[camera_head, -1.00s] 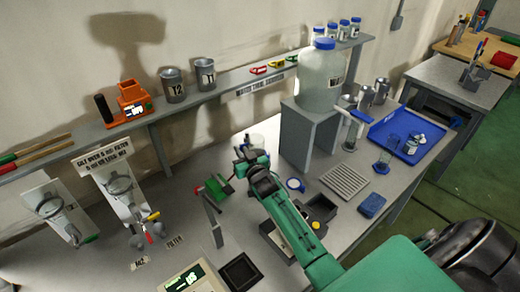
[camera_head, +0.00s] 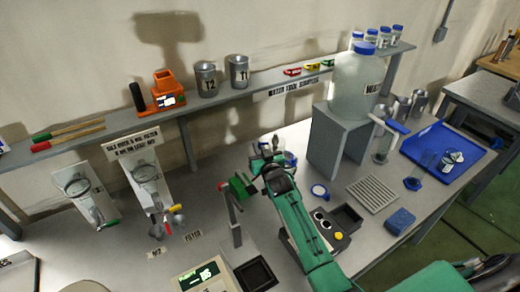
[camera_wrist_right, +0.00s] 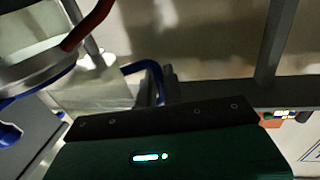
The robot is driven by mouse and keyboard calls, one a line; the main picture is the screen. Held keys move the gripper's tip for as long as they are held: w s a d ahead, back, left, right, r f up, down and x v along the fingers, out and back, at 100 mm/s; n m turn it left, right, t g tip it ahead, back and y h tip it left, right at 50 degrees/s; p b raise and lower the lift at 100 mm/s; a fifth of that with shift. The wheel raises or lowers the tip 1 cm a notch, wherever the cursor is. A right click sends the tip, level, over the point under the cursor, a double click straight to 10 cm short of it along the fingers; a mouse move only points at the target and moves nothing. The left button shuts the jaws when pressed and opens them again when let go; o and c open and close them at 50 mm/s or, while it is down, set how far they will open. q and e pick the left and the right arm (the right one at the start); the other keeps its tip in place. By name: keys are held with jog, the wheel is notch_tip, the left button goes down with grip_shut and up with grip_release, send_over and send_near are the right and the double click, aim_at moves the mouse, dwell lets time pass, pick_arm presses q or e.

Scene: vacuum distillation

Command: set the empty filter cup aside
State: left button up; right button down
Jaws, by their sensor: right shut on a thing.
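My right gripper (camera_head: 267,148) is up over the middle of the bench, in front of the wall shelf, with its green and black arm reaching in from below right. It is shut on a small pale thing, taken to be the filter cup, mostly hidden by the gripper in the head view. In the right wrist view, a round grey rim (camera_wrist_right: 35,72) shows at upper left with a red bar beside it; I cannot tell whether it belongs to the cup. My left gripper is not in view.
A large water bottle (camera_head: 357,80) stands on a grey stand (camera_head: 338,135) right of the gripper. A blue tray (camera_head: 485,158) is farther right. A clamp stand (camera_head: 235,232) stands close left of my arm, and a grey rack (camera_head: 373,193) lies to its right.

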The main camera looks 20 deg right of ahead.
jog(key=c, duration=1.8)
grip_release()
jog(key=shift+o, duration=0.8)
jog(key=shift+s+f, duration=0.1)
jog(key=s+b, duration=0.3)
jog(key=s, duration=1)
jog(key=shift+s+a+b, duration=0.3)
jog(key=shift+a, duration=0.05)
